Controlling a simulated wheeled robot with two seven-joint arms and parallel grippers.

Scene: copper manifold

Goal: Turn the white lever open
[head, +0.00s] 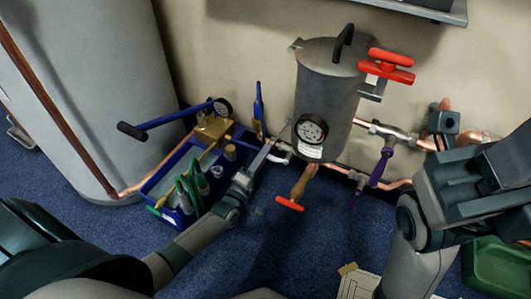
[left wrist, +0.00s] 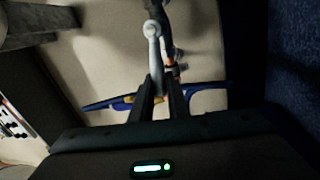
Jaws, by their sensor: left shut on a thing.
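The white lever (head: 284,149) is on the low pipework, left of the grey canister's foot. My left gripper (head: 264,152) reaches in from the lower left, with its fingertips at the lever. In the left wrist view, the pale lever (left wrist: 152,32) has a rounded end and runs down between the two dark fingers of my left gripper (left wrist: 158,85), which is shut on it. The fingers hide part of the lever. My right arm shows at the right of the head view, but I cannot make out its gripper fingers.
A grey canister (head: 328,85) with a gauge and a red-handled valve (head: 387,66) stands by the wall. A blue tool tray (head: 170,180) lies left of my left gripper. Blue floor is free in front.

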